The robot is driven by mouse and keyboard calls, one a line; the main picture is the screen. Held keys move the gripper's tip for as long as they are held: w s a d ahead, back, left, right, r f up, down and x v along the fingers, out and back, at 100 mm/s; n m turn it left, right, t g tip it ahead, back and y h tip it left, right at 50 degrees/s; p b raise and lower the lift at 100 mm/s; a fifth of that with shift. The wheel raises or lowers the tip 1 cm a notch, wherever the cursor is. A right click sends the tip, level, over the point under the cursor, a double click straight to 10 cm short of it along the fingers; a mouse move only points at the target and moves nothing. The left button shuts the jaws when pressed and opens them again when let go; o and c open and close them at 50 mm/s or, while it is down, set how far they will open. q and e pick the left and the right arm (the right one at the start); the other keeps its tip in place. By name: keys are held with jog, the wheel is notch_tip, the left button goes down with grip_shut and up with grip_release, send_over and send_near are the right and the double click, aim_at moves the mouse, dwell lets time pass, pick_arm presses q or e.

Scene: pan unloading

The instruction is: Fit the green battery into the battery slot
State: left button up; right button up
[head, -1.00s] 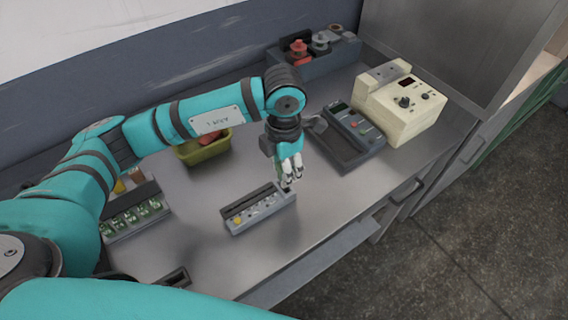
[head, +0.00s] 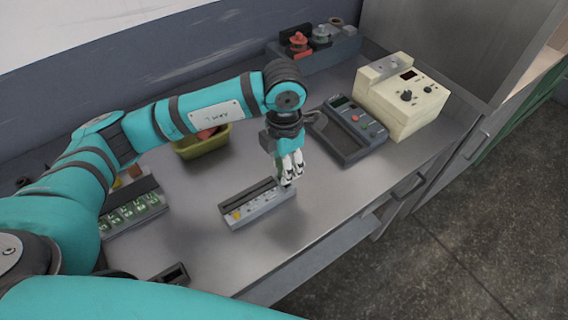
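A grey slotted block (head: 258,207) lies on the metal bench, with a row of small light items and a yellow one at its left end. My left gripper (head: 289,178) points down at the block's right end. Its light fingers look close together. A small dark piece shows at the fingertips, but I cannot tell whether it is held or part of the block. Small green batteries (head: 132,214) sit in a dark holder at the left, partly behind my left arm. I cannot make out a single green battery at my gripper. My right gripper does not show.
A dark meter-like device (head: 352,133) with an open recess and a cream box with knobs (head: 403,97) stand at the right. A yellow-green bin (head: 203,145) is behind my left arm. A grey rack with spools (head: 318,57) stands at the back. The bench's front middle is clear.

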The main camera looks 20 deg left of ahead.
pick_arm(q)
jog(key=shift+f+b, duration=0.45)
jog(key=shift+b, duration=0.05)
dwell(0.7)
jog(key=shift+f+b, duration=1.45)
dwell(0.6)
jog(key=shift+r, duration=0.1)
dwell(0.3)
jog(key=shift+r, duration=0.1)
jog(key=shift+b, duration=0.45)
dwell(0.5)
dwell(1.0)
jog(key=shift+f+b, duration=0.2)
jog(key=shift+b, duration=0.3)
